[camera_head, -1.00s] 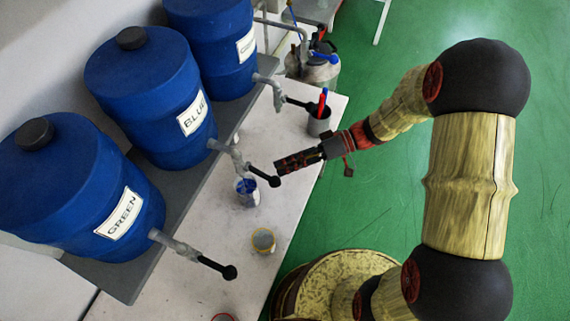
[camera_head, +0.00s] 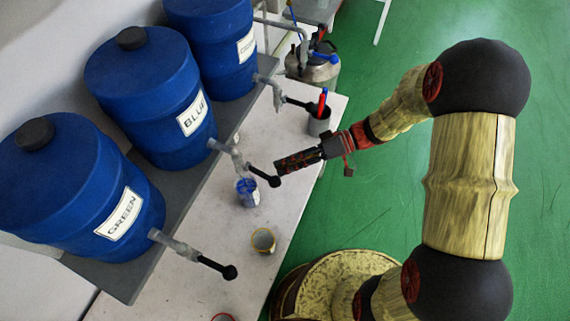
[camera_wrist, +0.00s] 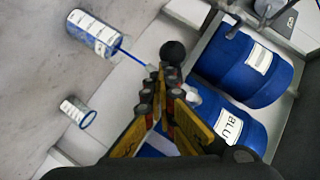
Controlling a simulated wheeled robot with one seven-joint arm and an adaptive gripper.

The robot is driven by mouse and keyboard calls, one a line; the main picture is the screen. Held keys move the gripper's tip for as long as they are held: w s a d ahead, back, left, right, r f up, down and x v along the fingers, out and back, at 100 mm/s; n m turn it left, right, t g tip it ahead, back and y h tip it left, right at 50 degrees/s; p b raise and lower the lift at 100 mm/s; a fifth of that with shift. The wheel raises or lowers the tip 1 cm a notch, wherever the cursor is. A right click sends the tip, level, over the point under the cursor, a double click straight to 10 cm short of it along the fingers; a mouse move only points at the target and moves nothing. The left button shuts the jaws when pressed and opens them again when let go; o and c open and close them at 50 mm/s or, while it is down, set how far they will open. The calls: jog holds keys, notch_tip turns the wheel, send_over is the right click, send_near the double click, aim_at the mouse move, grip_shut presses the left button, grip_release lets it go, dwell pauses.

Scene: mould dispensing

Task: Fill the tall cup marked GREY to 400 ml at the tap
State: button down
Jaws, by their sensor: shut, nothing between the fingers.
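A cup with a white label (camera_head: 248,196) stands under the middle tap (camera_head: 236,160), the one on the drum labelled BLUE. In the wrist view this cup (camera_wrist: 84,33) looks tall, and a thin blue stream runs between it and the tap. Blue shows inside it; I cannot read its label or level. My gripper (camera_head: 281,166) is shut and empty, close to the black ball (camera_head: 274,181) of this tap's lever. In the wrist view my fingertips (camera_wrist: 163,84) are just beside the ball (camera_wrist: 172,52); I cannot tell whether they touch.
A smaller yellow-rimmed cup (camera_head: 263,246) and a red-rimmed one (camera_head: 222,317) stand nearer. A grey pot (camera_head: 319,124) with red and blue sticks stands farther back. The GREEN drum (camera_head: 80,190), BLUE drum (camera_head: 155,95) and a third drum (camera_head: 212,45) line the grey shelf (camera_head: 140,272).

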jog(key=shift+r, duration=0.8)
jog(key=w+d+r+p, duration=0.1)
jog(key=w+d+r, duration=0.5)
jog(key=d, duration=0.3)
jog(key=shift+d+r, duration=0.2)
jog(key=shift+r, duration=0.3)
dwell(0.6)
